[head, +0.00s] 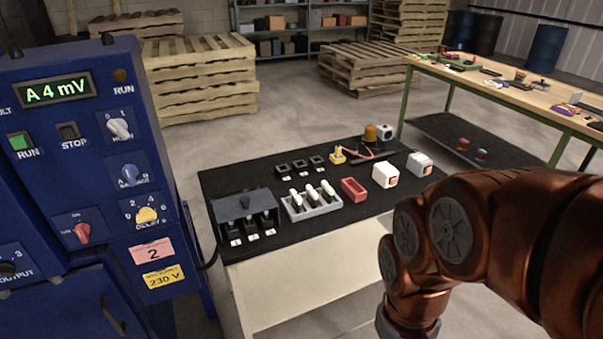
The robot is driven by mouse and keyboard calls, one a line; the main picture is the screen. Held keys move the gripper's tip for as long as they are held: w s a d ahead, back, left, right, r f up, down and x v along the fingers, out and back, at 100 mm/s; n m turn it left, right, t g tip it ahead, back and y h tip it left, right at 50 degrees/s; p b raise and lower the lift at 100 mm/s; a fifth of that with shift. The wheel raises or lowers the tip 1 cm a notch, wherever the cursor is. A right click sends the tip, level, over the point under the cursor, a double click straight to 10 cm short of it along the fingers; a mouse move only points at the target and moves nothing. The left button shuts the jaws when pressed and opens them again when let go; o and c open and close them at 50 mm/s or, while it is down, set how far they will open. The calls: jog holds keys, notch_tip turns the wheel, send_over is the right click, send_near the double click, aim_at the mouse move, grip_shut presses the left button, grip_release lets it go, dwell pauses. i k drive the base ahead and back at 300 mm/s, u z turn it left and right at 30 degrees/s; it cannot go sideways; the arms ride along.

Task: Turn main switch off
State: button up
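A blue control cabinet (60,180) stands at the left. Near its upper right is a white rotary knob (120,128) with 0 and 1 marked above it; the label below it is partly hidden by the knob and hard to read, but may say MAIN. The knob's pointer is tilted; I cannot tell surely which mark it is on. Lower left on the panel is a red rotary knob (82,232) with small, unreadable labels. The display (53,91) reads "A 4 mV". My copper-coloured arm is at the right, apart from the cabinet; my gripper is below the frame.
The panel also has a green RUN button (20,141), a dark STOP button (69,131), a blue knob (129,173) and a yellow DELAY knob (147,214). A black-topped table (330,222) with small parts stands right of the cabinet. Pallets (195,80) are behind.

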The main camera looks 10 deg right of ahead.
aim_at(82, 230)
jog(key=u, duration=1.15)
jog(key=k, duration=0.3)
jog(key=u, duration=0.4)
jog(key=i, duration=0.45)
jog(key=z, duration=0.05)
jog(key=k, duration=0.5)
jog(key=z, duration=0.6)
jog(key=i, duration=0.7)
jog(key=u, duration=1.05)
